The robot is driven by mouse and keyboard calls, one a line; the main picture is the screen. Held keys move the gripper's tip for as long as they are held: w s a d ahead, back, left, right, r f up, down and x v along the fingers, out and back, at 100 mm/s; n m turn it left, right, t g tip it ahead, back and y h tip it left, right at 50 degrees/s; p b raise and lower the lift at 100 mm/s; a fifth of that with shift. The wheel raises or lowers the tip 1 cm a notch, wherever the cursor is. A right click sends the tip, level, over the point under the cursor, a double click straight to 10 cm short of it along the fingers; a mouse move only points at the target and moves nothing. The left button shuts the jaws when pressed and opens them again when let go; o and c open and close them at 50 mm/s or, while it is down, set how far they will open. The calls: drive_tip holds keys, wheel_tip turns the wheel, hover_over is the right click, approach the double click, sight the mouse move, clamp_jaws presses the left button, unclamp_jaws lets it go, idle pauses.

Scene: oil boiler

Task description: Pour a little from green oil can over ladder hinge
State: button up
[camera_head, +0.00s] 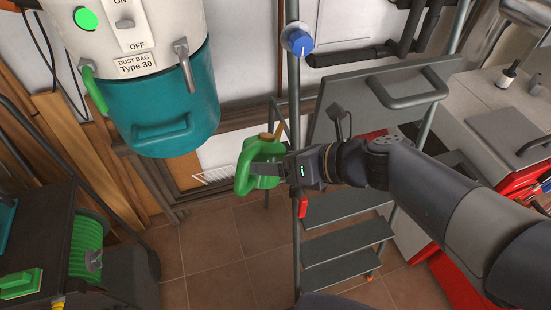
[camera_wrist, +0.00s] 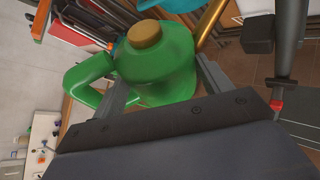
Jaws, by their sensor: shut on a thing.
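The green oil can (camera_head: 246,167) is held in my gripper (camera_head: 270,171), left of the grey ladder (camera_head: 340,250). In the wrist view my gripper (camera_wrist: 165,95) has its two fingers against either side of the can (camera_wrist: 170,65). The can's tan cap, green handle and brass spout (camera_wrist: 210,25) show there. The can looks roughly upright in the head view, with its spout (camera_head: 277,130) pointing up beside the ladder's near rail. I cannot pick out the ladder hinge with certainty; a small red part (camera_head: 303,207) sits on that rail just below my gripper.
A teal and white dust collector (camera_head: 170,105) hangs up at left. A blue knob (camera_head: 297,40) is on the upright above the can. A green hose reel (camera_head: 86,245) stands lower left. A grey worktop with red cabinets (camera_head: 500,115) is at right. Tiled floor is open below the can.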

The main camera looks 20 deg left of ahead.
drive_tip(key=shift+w+r+m+g+p, duration=0.15)
drive_tip(key=shift+r+m+g+p, duration=0.35)
drive_tip(key=shift+p, duration=0.95)
drive_tip(key=shift+w+r+m+g+p, duration=0.15)
drive_tip(key=shift+r+p, duration=0.55)
drive_tip(key=shift+p, duration=0.75)
drive_tip(key=shift+f, duration=0.15)
idle(1.1)
drive_tip(key=shift+s+f+t+b, duration=0.2)
drive_tip(key=shift+f+b, duration=0.3)
drive_tip(key=shift+b, duration=0.45)
wheel_tip(320, 180, down, 2)
drive_tip(key=n+t+b, duration=0.1)
drive_tip(key=b, duration=0.2)
drive_tip(key=shift+s+n+b, duration=0.1)
drive_tip(key=shift+n+b, duration=0.15)
drive_tip(key=shift+b, duration=0.05)
drive_tip(key=f+n+t+b, duration=0.1)
drive_tip(key=b, duration=0.2)
drive_tip(key=shift+f, duration=0.15)
drive_tip(key=shift+f, duration=0.1)
drive_tip(key=f+n+b, duration=0.1)
drive_tip(key=b, duration=0.2)
drive_tip(key=shift+f+t, duration=0.3)
drive_tip(key=shift+t, duration=0.05)
drive_tip(key=shift+f+n+t+b, duration=0.25)
drive_tip(key=shift+n+t+b, duration=0.05)
drive_tip(key=shift+b, duration=0.75)
